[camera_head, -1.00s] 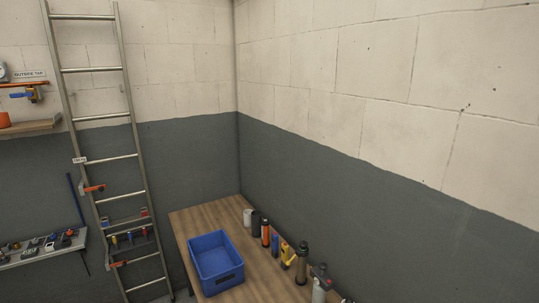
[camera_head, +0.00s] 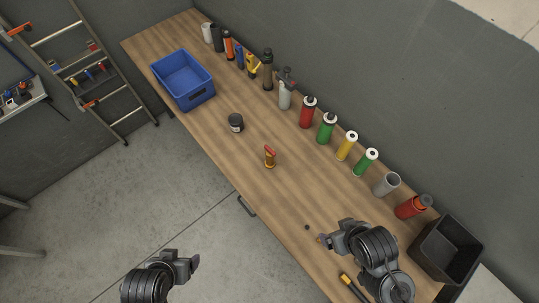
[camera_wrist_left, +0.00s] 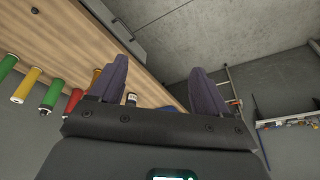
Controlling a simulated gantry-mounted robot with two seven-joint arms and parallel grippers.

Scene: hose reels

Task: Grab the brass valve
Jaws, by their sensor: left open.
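The brass valve (camera_head: 270,160) stands on the wooden workbench (camera_head: 215,135), near its front edge and about halfway along. It is small and yellow-brass with a red handle on top. My left gripper (camera_head: 194,262) is at the lower left, over the floor in front of the bench and apart from the valve. In the left wrist view the left gripper (camera_wrist_left: 160,72) is open with nothing between its fingers. My right gripper (camera_head: 325,240) is over the bench at the lower right, apart from the valve; its jaw opening is unclear.
A black jar (camera_head: 236,122) stands left of the valve, and a blue bin (camera_head: 205,98) beyond it. Bottles and cans, including a red one (camera_head: 308,112), line the wall side. A black bin (camera_head: 447,277) is at the right end. The bench around the valve is clear.

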